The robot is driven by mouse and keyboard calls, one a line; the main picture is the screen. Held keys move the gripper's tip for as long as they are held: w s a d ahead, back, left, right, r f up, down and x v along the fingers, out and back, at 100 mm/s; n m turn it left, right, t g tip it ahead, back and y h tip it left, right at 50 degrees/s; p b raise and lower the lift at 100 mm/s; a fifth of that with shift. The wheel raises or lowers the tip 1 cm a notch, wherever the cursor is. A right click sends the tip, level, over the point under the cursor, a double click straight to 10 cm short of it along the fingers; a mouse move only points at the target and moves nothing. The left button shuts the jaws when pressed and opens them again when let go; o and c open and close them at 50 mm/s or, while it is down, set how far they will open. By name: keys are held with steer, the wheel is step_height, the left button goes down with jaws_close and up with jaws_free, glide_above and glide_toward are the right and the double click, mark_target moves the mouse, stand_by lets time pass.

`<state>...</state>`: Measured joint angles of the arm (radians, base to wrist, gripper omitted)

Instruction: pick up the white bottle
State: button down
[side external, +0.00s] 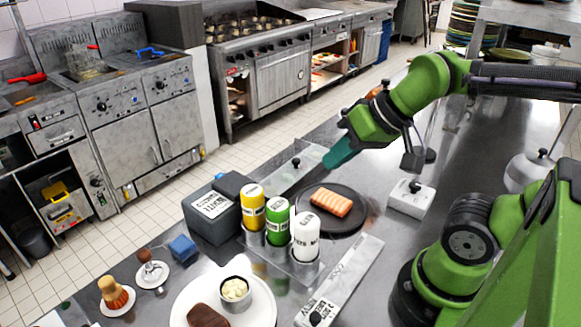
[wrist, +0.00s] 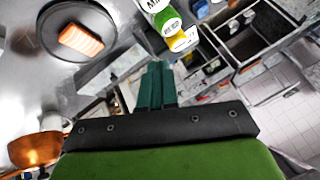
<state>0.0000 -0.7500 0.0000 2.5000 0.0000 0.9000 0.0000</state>
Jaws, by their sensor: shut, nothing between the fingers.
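The white bottle (side external: 306,240) stands upright in a clear holder (side external: 283,262), at the right end of a row with a green bottle (side external: 277,222) and a yellow bottle (side external: 252,208). My gripper (side external: 328,163) is shut and empty, above the counter and behind the plate with the salmon, well apart from the bottles. In the wrist view my closed teal fingers (wrist: 157,68) point toward the bottles. The white bottle (wrist: 152,5) is cut off there by the top edge, with the green and yellow ones beside it.
A dark plate (side external: 352,220) with a salmon piece (side external: 331,202) lies right behind the bottles. A dark box (side external: 208,216) stands left of them. A white plate (side external: 260,312) with meat and a small cup is in front. A white-lidded container (side external: 411,199) stands right.

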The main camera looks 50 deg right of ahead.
steer(key=c, duration=1.8)
jaws_free()
steer(key=shift+c, duration=0.2)
steer(key=o, duration=1.5)
steer(key=n+g+h, duration=0.2)
steer(key=g, duration=0.5)
glide_toward(310, 221)
step_height(310, 221, down, 10)
steer(key=shift+w+r, duration=0.15)
steer(key=shift+r, duration=0.05)
steer(key=shift+w+f, duration=0.15)
steer(key=shift+f, duration=1.3)
steer(key=shift+w+f, duration=0.15)
steer(key=shift+f, duration=1.3)
